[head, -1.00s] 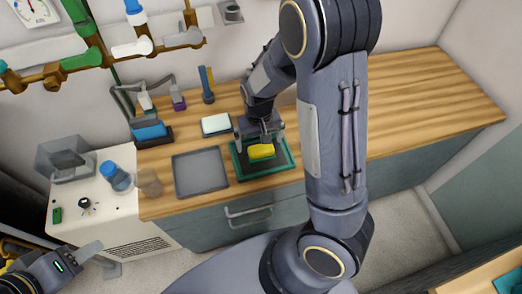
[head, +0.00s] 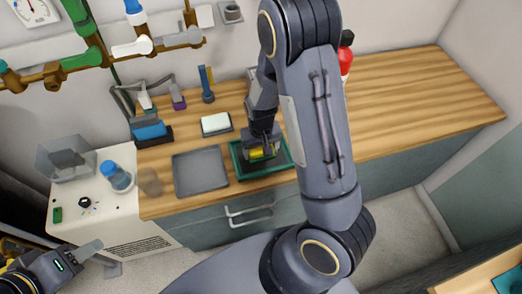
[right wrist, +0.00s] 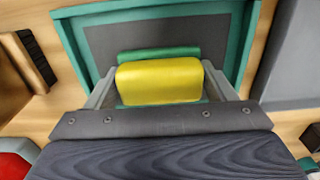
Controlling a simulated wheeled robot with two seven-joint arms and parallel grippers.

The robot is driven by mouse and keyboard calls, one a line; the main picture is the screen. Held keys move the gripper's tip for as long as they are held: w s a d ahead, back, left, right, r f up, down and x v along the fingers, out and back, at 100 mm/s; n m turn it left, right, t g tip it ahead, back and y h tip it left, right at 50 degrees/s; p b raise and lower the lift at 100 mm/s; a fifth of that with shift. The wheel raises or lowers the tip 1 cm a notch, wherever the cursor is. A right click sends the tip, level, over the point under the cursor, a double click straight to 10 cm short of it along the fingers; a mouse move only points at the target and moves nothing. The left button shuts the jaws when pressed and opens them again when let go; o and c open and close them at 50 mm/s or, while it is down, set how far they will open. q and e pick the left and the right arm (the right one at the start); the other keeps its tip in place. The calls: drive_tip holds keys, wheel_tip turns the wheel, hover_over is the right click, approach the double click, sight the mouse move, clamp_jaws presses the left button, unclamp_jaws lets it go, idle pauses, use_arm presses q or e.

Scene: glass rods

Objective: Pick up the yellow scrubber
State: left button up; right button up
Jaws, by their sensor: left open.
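The yellow scrubber (head: 257,153) is at the green-rimmed tray (head: 239,171) on the wooden counter, partly hidden by my right gripper (head: 263,145). In the right wrist view the scrubber (right wrist: 160,82) lies between the two fingers of my right gripper (right wrist: 161,88), one at each end. Green shows along its far and near edges. The fingers look very close to its ends; whether they press on it I cannot tell. The tray (right wrist: 85,62) has a dark floor around it. My left gripper (head: 84,256) is open and empty at the lower left, far from the scrubber.
A grey tray (head: 200,172) lies just left of the green-rimmed tray. A white block in a dark dish (head: 216,124) and a blue item in a black holder (head: 151,133) stand behind. A red bottle (head: 346,60) stands behind my right arm. The counter's right side is clear.

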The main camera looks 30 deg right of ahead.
drive_tip(key=shift+c, duration=0.7)
drive_tip(key=shift+r, duration=0.1)
drive_tip(key=shift+r, duration=0.2)
wheel_tip(320, 180, up, 2)
drive_tip(key=shift+r, duration=0.15)
drive_tip(key=s+a+r, duration=0.7)
drive_tip(key=a+r, duration=0.3)
drive_tip(key=a, duration=0.1)
drive_tip(key=shift+s+a, duration=0.35)
drive_tip(key=shift+a, duration=0.05)
drive_tip(key=shift+r, duration=0.1)
